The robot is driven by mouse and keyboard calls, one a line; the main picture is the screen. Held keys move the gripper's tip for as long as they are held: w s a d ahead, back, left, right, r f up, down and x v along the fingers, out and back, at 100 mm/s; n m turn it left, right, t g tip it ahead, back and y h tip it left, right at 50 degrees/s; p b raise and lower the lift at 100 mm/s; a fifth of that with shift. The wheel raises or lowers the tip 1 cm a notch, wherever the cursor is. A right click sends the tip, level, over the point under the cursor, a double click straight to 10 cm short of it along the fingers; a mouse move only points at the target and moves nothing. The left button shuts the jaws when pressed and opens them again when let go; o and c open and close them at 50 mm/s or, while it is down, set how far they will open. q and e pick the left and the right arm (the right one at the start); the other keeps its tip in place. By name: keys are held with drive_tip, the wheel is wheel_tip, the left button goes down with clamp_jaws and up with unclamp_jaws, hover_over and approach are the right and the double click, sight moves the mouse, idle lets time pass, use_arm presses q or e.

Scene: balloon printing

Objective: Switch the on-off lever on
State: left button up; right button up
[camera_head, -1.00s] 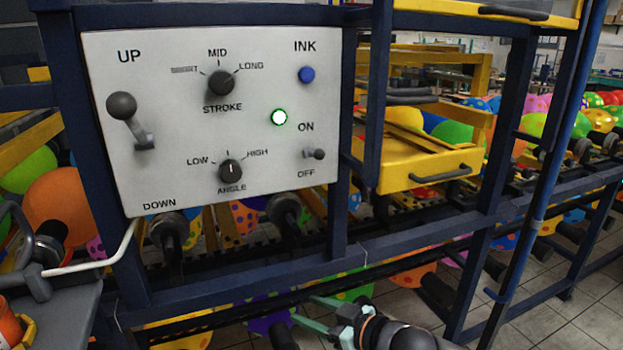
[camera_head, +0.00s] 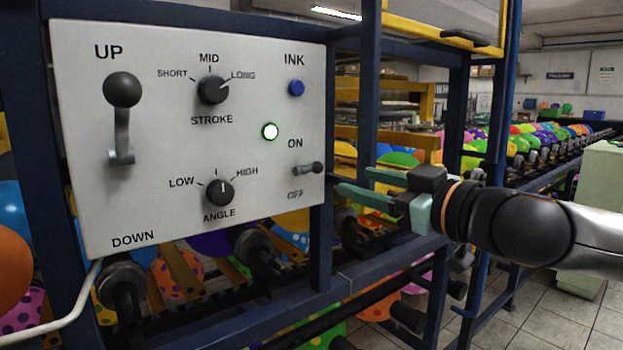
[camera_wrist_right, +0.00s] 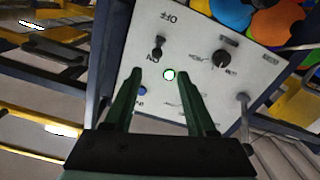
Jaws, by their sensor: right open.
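The on-off lever (camera_head: 308,168) is a small grey lever at the lower right of a white control panel (camera_head: 150,215), between the ON and OFF labels. It sticks out toward the right; I cannot tell which setting it is in. My right gripper (camera_head: 352,180), with green fingers, is open and empty just right of the panel edge, apart from the lever. In the right wrist view the panel appears upside down, the lever (camera_wrist_right: 158,46) lies beyond the open fingers (camera_wrist_right: 160,72), and nothing is between them. My left gripper is not in view.
A dark blue frame post (camera_head: 369,90) stands right of the panel. Balloons fill the conveyor behind.

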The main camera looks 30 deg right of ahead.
sight(321, 167)
drive_tip(key=w+p, duration=0.1)
drive_tip(key=w, duration=0.1)
drive_tip(key=w+p, duration=0.4)
drive_tip(key=shift+r, duration=0.4)
drive_tip(key=shift+w+p, duration=0.5)
drive_tip(key=shift+p, duration=0.45)
drive_tip(key=shift+w+p, duration=0.65)
drive_tip(key=shift+p, duration=0.1)
drive_tip(key=shift+w+a+p, duration=0.15)
drive_tip(key=shift+w+p, duration=0.5)
drive_tip(key=shift+w+f+p, duration=0.2)
drive_tip(key=shift+w+p, duration=0.2)
drive_tip(key=shift+w, duration=0.6)
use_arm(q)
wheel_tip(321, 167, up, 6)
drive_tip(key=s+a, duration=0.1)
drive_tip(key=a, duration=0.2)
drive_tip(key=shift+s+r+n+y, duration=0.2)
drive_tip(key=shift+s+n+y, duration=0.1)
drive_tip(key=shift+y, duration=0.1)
use_arm(e)
drive_tip(key=shift+w+f, duration=0.1)
drive_tip(key=shift+w, duration=0.15)
drive_tip(key=shift+c, duration=0.2)
